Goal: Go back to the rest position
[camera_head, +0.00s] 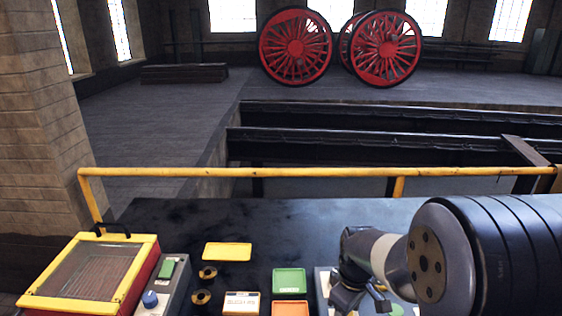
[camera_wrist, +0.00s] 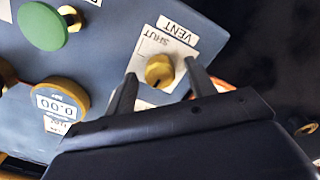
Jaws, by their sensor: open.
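My gripper (camera_wrist: 162,84) is open, with its two dark fingers spread in the wrist view. A brass knob (camera_wrist: 159,71) marked SHUT and VENT shows between the fingertips; I cannot tell how far they are from it. The knob is on a blue-grey panel (camera_wrist: 110,48), with a green button (camera_wrist: 41,26) and a round gauge reading 0.00 (camera_wrist: 60,100). In the head view my gripper (camera_head: 362,300) is low over the right part of the dark bench (camera_head: 230,222), partly hidden by my arm. My arm also hides most of the panel there.
The bench holds a yellow tray (camera_head: 228,252), a green tray (camera_head: 289,281), an orange tray (camera_head: 290,308), brass rings (camera_head: 201,297) and a yellow-framed red box (camera_head: 95,270). A yellow rail (camera_head: 300,172) runs behind. Red wheels (camera_head: 295,47) stand far back.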

